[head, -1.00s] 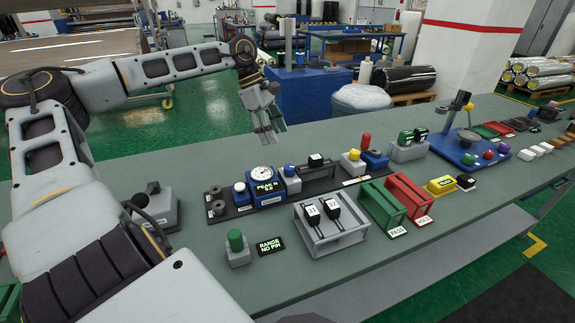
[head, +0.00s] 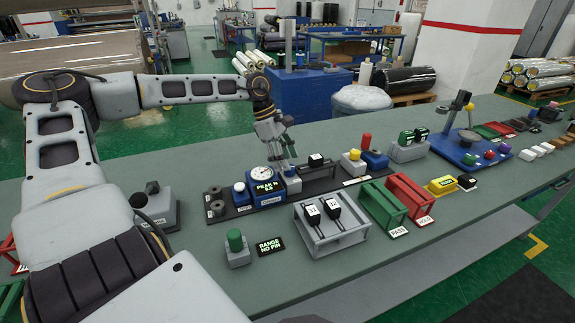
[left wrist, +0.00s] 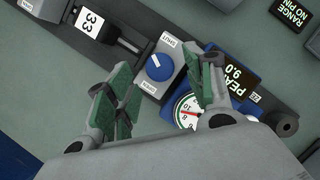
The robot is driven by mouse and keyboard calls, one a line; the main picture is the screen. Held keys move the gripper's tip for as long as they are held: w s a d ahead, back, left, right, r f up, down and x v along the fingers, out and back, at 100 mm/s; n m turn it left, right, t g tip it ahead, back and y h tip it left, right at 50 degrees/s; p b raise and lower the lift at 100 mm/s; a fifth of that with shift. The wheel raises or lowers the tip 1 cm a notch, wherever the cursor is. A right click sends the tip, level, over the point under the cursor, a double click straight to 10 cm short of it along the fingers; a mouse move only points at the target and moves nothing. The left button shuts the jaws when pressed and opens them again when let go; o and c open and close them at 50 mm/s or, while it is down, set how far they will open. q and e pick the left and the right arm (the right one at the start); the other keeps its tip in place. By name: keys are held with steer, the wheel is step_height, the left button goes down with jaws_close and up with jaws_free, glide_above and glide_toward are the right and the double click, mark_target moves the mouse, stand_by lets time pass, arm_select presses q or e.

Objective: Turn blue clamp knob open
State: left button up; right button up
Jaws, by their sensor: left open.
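The blue clamp knob (left wrist: 160,67) sits on a grey block between labels SHUT and OPEN in the left wrist view. A short white line marks its top. In the head view the knob (head: 290,172) is right beside the gauge, just below my left gripper (head: 287,155). My left gripper (left wrist: 163,90) is open, with green-padded fingers apart on either side of the knob in the picture; contact cannot be told. A black clamp piece with a card reading 33 (left wrist: 90,22) lies beside the knob block. My right gripper is not in view.
The blue gauge unit (head: 265,187), reading PEAK N 9.0, stands close to the knob. A grey rack (head: 330,232) with two black pieces is in front. The green-topped button box (head: 236,248) and RANGE NO PIN display (head: 269,247) are nearer. Open bench (head: 130,160) lies left.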

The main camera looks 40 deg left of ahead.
arm_select(q)
steer(key=shift+x, duration=1.2)
steer(key=shift+c, duration=0.3)
steer(key=c, duration=1)
